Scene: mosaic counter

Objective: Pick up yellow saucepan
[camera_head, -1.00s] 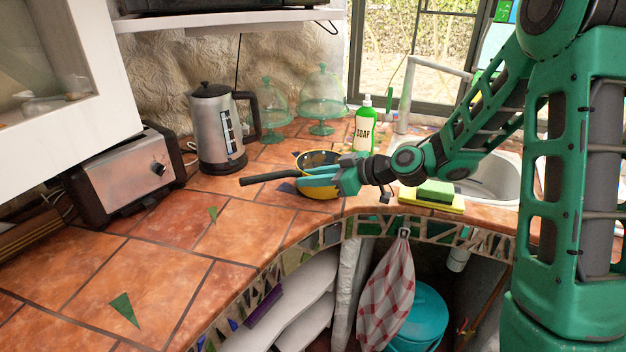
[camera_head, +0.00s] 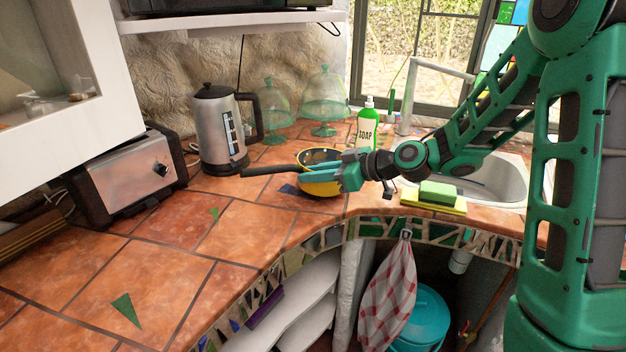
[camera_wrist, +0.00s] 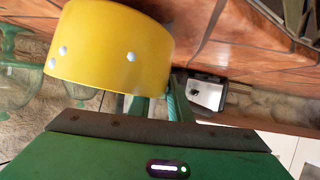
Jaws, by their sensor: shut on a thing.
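The yellow saucepan (camera_head: 320,190) has a dark inside and a long black handle (camera_head: 268,171) pointing left. It is at or slightly above the tiled counter, near the front edge; a gap beneath it is hard to make out. My gripper (camera_head: 304,180) reaches in from the right and is shut on the saucepan. The exact grip point is hidden in the head view. In the wrist view the yellow side of the saucepan (camera_wrist: 110,45), with several pale rivets, fills the upper left, just beyond my fingers (camera_wrist: 160,106).
A kettle (camera_head: 219,135) and a toaster (camera_head: 133,178) stand to the left. Glass domes (camera_head: 325,100) and a green soap bottle (camera_head: 366,128) are behind. A sponge (camera_head: 438,192) and the sink (camera_head: 492,185) are to the right. The front-left counter is clear.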

